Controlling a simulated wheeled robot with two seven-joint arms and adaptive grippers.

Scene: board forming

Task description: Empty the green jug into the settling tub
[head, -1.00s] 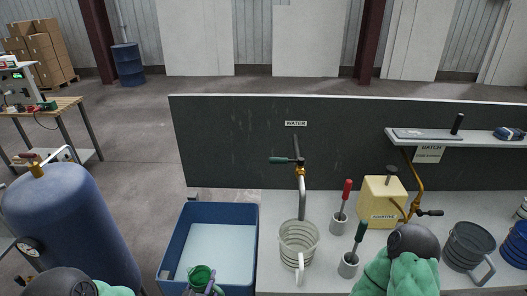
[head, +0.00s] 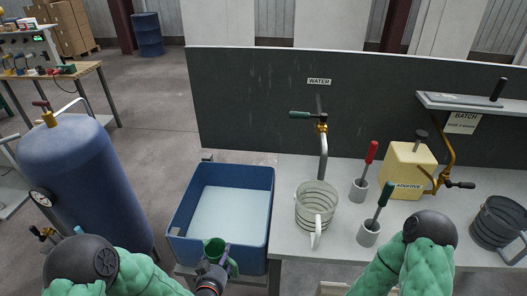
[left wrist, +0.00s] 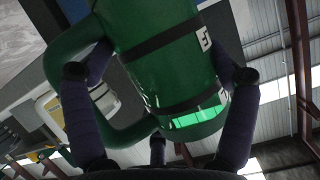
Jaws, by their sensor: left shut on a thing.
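The green jug (head: 214,247) is at the near rim of the blue settling tub (head: 190,249), its round mouth facing up toward the head camera. My left gripper (head: 216,268) is shut on the jug from the near side. In the left wrist view the jug (left wrist: 160,60) fills the upper middle between the fingers, with its handle at the left and a bright green window low on its body. The tub has a pale, flat inside. I cannot tell how full the jug is or its exact tilt. My right gripper is out of view.
A clear ribbed pitcher (head: 315,205) stands under the water tap (head: 322,150), right of the tub. A yellow additive box (head: 407,170) is farther right. A large blue tank (head: 75,185) stands left.

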